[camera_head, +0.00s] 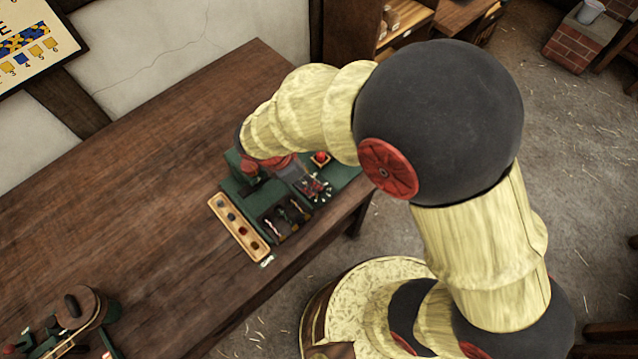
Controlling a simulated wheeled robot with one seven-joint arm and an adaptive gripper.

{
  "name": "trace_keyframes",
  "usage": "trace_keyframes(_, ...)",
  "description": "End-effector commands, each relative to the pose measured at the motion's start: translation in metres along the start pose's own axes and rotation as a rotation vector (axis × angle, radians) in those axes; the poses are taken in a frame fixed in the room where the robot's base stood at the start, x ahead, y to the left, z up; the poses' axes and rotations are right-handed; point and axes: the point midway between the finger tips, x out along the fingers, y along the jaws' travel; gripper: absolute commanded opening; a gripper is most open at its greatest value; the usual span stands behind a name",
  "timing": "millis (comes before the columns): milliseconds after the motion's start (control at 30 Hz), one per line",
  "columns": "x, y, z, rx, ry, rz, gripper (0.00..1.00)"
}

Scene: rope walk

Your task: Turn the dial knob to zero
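A dark green panel unit (345,177) sits on the wooden table near its right edge. A small round red part (321,157) stands on its far right area; I cannot tell whether it is the dial knob. A dark red rounded part (250,168) shows at its left end. No dial scale or zero mark is readable. My arm reaches over the unit from the right. My gripper (289,171) is low over the unit's middle, mostly hidden under my wrist. Its fingers are too small to tell whether they are open or touching anything.
The wooden table (130,195) is bare across its middle. A light wooden strip with round holes (238,227) lies along the unit's left side. The unit's dark trays (285,217) hold small loose parts. Another device (80,310) stands at the bottom left.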

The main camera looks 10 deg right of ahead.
Motion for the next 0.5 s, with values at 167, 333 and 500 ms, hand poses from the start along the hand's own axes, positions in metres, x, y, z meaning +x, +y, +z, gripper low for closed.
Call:
trace_keyframes(167,0.031,-0.001,-0.001,0.002,-0.001,-0.003,0.42)
trace_keyframes(333,0.054,-0.001,-0.001,0.003,-0.001,-0.002,0.42)
trace_keyframes(500,0.066,-0.001,0.000,0.004,0.001,-0.001,0.42)
